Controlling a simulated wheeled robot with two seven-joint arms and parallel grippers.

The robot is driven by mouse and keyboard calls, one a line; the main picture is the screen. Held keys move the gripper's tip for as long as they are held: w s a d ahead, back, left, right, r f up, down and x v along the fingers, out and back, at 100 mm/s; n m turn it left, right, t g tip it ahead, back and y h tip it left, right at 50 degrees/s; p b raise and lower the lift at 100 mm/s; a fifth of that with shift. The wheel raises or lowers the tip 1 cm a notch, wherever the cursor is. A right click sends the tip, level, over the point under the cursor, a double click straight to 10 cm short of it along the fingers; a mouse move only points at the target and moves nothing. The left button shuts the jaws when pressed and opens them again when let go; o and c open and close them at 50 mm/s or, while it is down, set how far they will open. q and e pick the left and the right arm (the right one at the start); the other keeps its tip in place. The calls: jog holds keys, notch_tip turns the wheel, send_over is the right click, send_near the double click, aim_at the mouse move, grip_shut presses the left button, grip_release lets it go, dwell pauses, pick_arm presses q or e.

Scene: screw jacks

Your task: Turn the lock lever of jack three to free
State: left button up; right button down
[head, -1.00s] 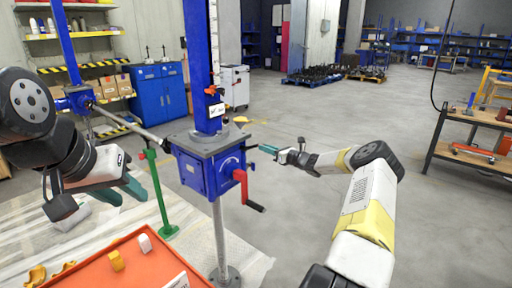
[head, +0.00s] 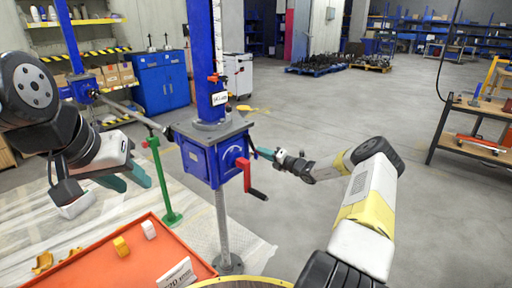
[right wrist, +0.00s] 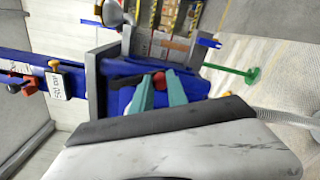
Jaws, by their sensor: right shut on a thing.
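My right gripper (head: 262,153) is at the right side of the housing. In the right wrist view its teal fingers (right wrist: 159,91) are closed on a small red piece, the lock lever's tip (right wrist: 159,79). The rest of the lever is hidden. My left gripper (head: 126,179) is open and empty, left of the jack.
An orange tray (head: 110,262) with yellow and white pieces is in front. A green stand (head: 163,180) is left of the jack, and another blue jack column (head: 69,38) stands further left. A workbench (head: 470,130) is at the right; the floor between is clear.

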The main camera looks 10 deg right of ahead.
jog(key=shift+s+a+f+m, duration=0.2)
jog(key=shift+s+a+m, duration=0.25)
jog(key=shift+m, duration=0.4)
jog(key=shift+s+a+f+m, duration=0.25)
jog(key=shift+a+m, duration=0.25)
jog(key=shift+m, duration=0.4)
jog(key=shift+s+a+f+m, duration=0.15)
jog(key=shift+s+a+m, duration=0.35)
jog(key=shift+m, duration=0.35)
jog(key=c, duration=1.3)
grip_release()
jog(key=v, duration=0.7)
jog(key=shift+s+d, duration=0.2)
jog(key=shift+s, duration=0.15)
